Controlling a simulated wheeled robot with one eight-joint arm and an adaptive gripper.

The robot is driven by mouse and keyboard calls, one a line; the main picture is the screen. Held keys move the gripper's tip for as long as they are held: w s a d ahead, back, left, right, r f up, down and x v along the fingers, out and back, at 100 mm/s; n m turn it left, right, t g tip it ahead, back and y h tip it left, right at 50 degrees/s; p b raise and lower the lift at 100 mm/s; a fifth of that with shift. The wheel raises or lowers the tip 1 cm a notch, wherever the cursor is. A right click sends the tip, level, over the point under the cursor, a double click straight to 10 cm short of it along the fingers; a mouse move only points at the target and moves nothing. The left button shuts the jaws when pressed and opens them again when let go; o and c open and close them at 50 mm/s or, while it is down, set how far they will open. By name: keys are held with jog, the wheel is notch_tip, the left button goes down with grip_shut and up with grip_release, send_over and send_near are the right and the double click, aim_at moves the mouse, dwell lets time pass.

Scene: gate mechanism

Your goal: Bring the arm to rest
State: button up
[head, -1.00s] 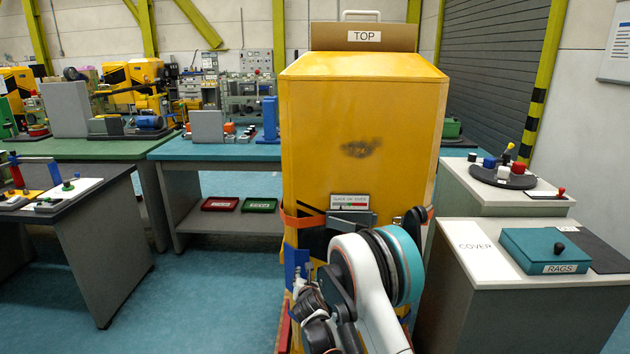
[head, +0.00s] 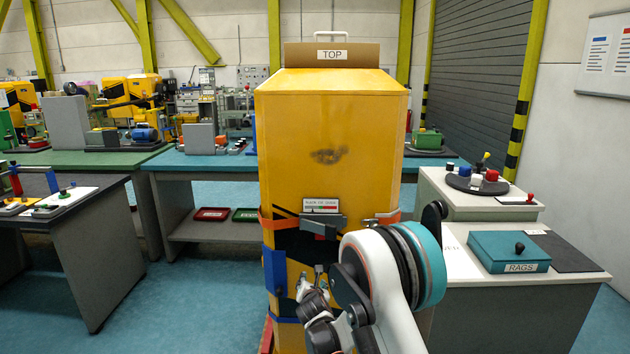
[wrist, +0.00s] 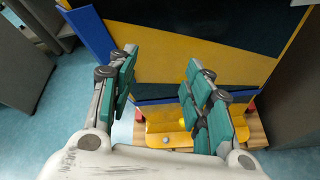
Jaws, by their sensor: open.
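My gripper (wrist: 163,85) is open in the wrist view, with its two teal-padded fingers apart and nothing between them. In the head view my gripper (head: 311,290) is small and partly hidden at the lower front of the tall yellow cabinet (head: 330,135). The cabinet's yellow and dark front (wrist: 170,55) lies beyond the fingers in the wrist view. I cannot tell the exact gap between them. My white arm with a teal joint bends low in front of the cabinet's right side.
A grey side table with a teal RAGS box (head: 509,252) stands right of the cabinet. A dark-topped table (head: 85,215) stands at the left. Blue floor (head: 190,290) is open between that table and the cabinet. A yellow bracket (wrist: 170,135) on wood lies low behind the fingers.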

jog(key=s+d+r+m+g+h, duration=0.1)
jog(key=s+d+r+m, duration=0.25)
jog(key=r, duration=0.35)
jog(key=s+d+r+m, duration=0.3)
jog(key=d+r+m, duration=0.2)
jog(key=r, duration=0.2)
jog(key=s+d+r+m+g, duration=0.1)
jog(key=s+d+r+m, duration=0.25)
jog(key=s+r, duration=0.2)
jog(key=s+d+r+m+g, duration=0.1)
jog(key=s+d+r+m, duration=0.25)
jog(key=s, duration=0.35)
jog(key=s+d+m+g, duration=0.1)
jog(key=s+d+m, duration=0.1)
jog(key=s+m, duration=0.6)
jog(key=s+d+m+g, duration=0.2)
jog(key=s+m, duration=0.6)
jog(key=s, duration=1.4)
jog(key=shift+s+d+f, duration=0.15)
jog(key=shift+s+d, duration=0.05)
jog(key=shift+d, duration=0.6)
